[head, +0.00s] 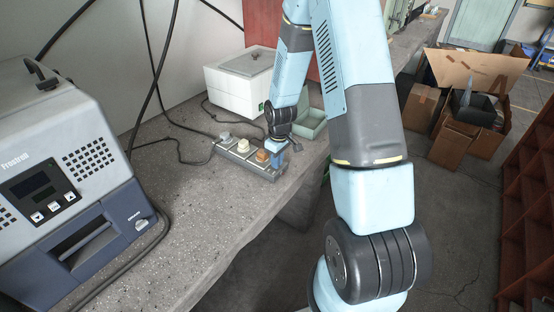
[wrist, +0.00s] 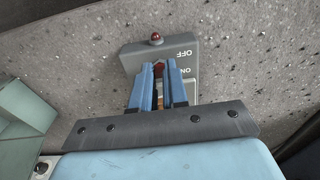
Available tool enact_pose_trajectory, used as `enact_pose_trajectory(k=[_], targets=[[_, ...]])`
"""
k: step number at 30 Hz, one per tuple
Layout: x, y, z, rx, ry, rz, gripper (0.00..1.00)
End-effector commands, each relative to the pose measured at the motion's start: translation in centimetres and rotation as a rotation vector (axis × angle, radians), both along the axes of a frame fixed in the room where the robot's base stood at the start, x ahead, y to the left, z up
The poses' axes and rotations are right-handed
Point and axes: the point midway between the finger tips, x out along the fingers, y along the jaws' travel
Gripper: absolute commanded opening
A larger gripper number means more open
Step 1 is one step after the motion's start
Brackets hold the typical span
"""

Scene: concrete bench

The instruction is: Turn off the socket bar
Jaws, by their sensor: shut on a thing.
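The grey socket bar (head: 232,158) lies on the concrete bench with several plugs in it. In the wrist view its end (wrist: 137,53) shows a small red lamp (wrist: 156,39) and the words OFF, nearer the lamp, and ON, farther from it. My gripper (head: 276,147) is low over the right end of the bar. Its blue fingers are closed around a dark red switch (wrist: 160,70) between the two labels. The fingers hide most of the switch, so I cannot tell which way it is set.
The bench (head: 180,205) is bare in front of the bar. A grey-blue machine (head: 70,165) stands at left. A white box (head: 240,80) and a pale green tray (head: 312,122) stand behind the bar. Black cables (head: 178,140) run along the wall and bench. Cardboard boxes (head: 470,120) stand on the floor at right.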

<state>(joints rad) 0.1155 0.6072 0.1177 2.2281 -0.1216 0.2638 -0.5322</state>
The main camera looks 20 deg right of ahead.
Motion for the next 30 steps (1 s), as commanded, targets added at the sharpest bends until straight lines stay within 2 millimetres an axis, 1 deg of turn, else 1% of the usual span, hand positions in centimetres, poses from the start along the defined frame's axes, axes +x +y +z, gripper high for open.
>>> enact_pose_trajectory(k=[1, 6, 16, 30], targets=[[-0.06, -0.68, -0.03, 0.011, -0.019, -0.01, 0.0], [-0.35, -0.86, -0.14, 0.056, -0.081, -0.01, 0.0], [-0.7, -1.05, -0.32, 0.12, -0.17, -0.009, 0.0], [-0.83, -1.01, -0.41, 0.151, -0.212, -0.006, 0.0]])
